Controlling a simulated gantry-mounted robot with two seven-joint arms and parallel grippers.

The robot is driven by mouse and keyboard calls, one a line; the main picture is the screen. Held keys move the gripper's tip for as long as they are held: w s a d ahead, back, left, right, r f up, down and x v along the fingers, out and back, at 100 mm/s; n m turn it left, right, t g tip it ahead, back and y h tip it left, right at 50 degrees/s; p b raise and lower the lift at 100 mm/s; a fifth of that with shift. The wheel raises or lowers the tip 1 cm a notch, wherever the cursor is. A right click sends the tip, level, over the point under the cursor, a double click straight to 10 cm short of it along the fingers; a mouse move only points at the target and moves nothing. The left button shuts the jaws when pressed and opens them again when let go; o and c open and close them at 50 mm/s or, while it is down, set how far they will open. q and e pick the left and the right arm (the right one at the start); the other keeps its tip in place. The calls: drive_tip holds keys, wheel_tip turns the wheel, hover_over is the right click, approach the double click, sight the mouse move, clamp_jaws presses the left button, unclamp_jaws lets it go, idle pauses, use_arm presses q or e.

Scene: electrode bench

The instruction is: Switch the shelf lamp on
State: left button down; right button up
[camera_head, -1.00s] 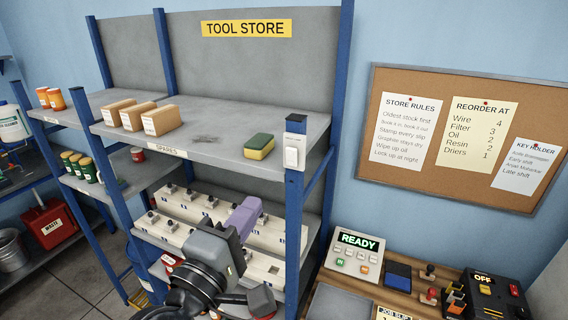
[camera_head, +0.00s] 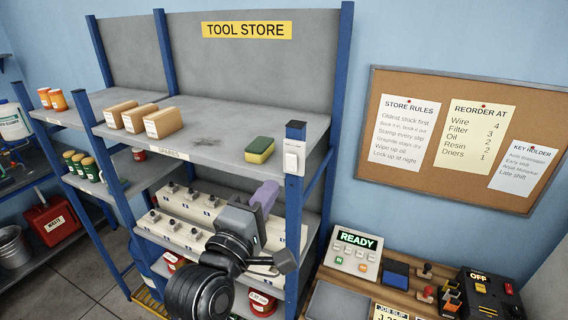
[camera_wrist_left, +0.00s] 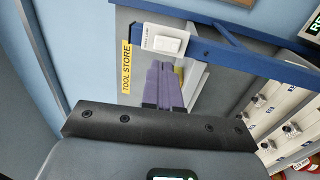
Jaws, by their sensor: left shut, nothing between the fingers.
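The lamp switch (camera_head: 294,158) is a white plate with a rocker on the front right blue post of the shelf. It also shows near the top of the left wrist view (camera_wrist_left: 164,41), with small print that I cannot read. My left gripper (camera_head: 268,192) has purple fingers, also seen in the left wrist view (camera_wrist_left: 161,70). It is shut and empty, below and a little left of the switch, apart from it in the picture. No lamp can be clearly made out. My right gripper is not in view.
A green and yellow sponge (camera_head: 260,150) lies on the upper shelf (camera_head: 215,145) left of the switch. Cardboard boxes (camera_head: 163,122) stand farther left. A row of white units (camera_head: 180,232) sits behind my gripper. A console reading READY (camera_head: 352,252) stands at lower right.

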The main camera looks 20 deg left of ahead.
sight(290, 159)
use_arm(q)
drive_tip(key=w+p, duration=0.1)
drive_tip(key=w, duration=0.2)
drive_tip(key=w+r+p, duration=0.1)
drive_tip(key=w, duration=0.1)
drive_tip(key=shift+w+d, duration=0.1)
drive_tip(key=shift+w, duration=0.3)
drive_tip(key=shift+w+p, duration=0.35)
drive_tip(key=shift+w, duration=0.55)
